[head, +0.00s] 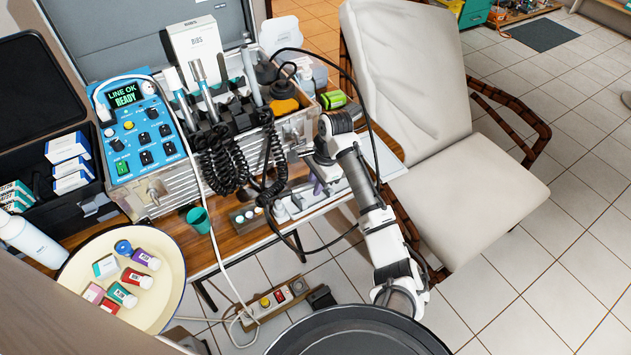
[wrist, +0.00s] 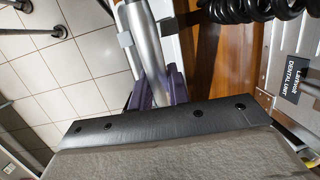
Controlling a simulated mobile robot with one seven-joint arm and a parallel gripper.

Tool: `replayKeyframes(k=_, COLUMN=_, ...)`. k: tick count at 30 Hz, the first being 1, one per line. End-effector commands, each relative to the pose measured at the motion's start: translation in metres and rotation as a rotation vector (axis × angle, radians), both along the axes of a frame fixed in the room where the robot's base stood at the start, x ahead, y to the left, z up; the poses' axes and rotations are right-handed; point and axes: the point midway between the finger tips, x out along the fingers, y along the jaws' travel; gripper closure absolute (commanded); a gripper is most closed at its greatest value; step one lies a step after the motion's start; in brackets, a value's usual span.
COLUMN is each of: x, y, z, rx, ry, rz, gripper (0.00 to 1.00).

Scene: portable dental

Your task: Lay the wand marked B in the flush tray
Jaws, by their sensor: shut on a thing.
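My gripper (wrist: 158,92), with purple fingers, is shut on a silver wand (wrist: 148,45) in the wrist view. The wand's lower part is hidden behind the gripper body, and no letter on it is readable. Behind the wand is a pale tray with grey clips (wrist: 125,39); I cannot tell if the wand touches it. In the head view my gripper (head: 318,186) is low over the long pale tray (head: 337,190) at the table's front edge. Other wands (head: 200,82) stand upright in the holders of the dental unit, their marks too small to read.
The metal dental unit (head: 170,187) with coiled black cords (head: 215,160) stands left of my gripper. A green cup (head: 198,219), a small vial block (head: 246,216) and a round cream tray (head: 165,262) are at the front left. A pale chair (head: 460,180) is to the right.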

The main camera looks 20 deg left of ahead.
Motion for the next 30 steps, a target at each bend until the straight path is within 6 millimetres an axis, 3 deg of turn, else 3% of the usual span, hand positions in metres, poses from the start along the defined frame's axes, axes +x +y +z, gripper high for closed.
replayKeyframes(k=30, x=0.000, y=0.000, z=-0.014, rx=0.000, ry=-0.001, rz=0.000, gripper=1.00)
